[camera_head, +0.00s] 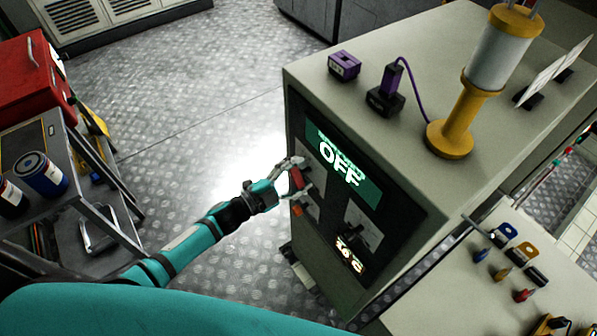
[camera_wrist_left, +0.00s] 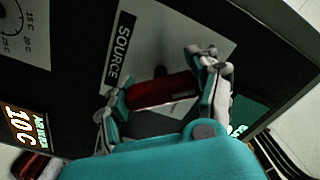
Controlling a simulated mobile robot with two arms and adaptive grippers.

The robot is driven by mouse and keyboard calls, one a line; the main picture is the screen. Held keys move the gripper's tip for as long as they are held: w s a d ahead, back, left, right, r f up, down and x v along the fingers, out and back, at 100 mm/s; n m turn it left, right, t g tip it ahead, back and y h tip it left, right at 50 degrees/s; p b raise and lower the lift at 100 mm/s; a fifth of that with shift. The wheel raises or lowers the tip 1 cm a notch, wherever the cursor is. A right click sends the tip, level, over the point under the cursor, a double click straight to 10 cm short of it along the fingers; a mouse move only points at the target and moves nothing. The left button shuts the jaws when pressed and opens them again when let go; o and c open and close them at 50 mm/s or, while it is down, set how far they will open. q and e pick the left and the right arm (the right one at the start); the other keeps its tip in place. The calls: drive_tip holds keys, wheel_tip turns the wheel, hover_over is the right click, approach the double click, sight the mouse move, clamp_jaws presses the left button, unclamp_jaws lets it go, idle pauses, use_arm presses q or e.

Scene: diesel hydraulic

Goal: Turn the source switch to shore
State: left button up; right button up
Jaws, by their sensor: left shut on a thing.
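The source switch (camera_wrist_left: 165,92) has a red handle on a pale plate labelled SOURCE (camera_wrist_left: 121,47) in the left wrist view. My left gripper (camera_wrist_left: 160,93) has one finger at each end of the handle and is shut on it. In the head view my left gripper (camera_head: 291,178) reaches the front panel of the grey cabinet, and the red handle (camera_head: 297,178) shows at its fingertips. The fingers hide the handle's ends, and any position marks around it are not readable. A lit green display (camera_head: 343,166) beside it reads OFF. My right gripper is not in view.
Below the source switch is another orange-red control (camera_head: 297,208). A black knob (camera_head: 362,230) sits right of it, above a lit temperature readout (camera_head: 350,254). A cart with a red toolbox (camera_head: 35,80) stands at left. Metal floor lies open between cart and cabinet (camera_head: 420,60).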

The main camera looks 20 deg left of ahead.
use_arm(q)
drive_tip(key=shift+f+n, duration=0.1)
drive_tip(key=shift+n, duration=0.5)
drive_tip(key=o, duration=1.2)
drive_tip(key=shift+c, duration=0.2)
drive_tip(key=shift+s, duration=0.1)
drive_tip(key=v, duration=1.2)
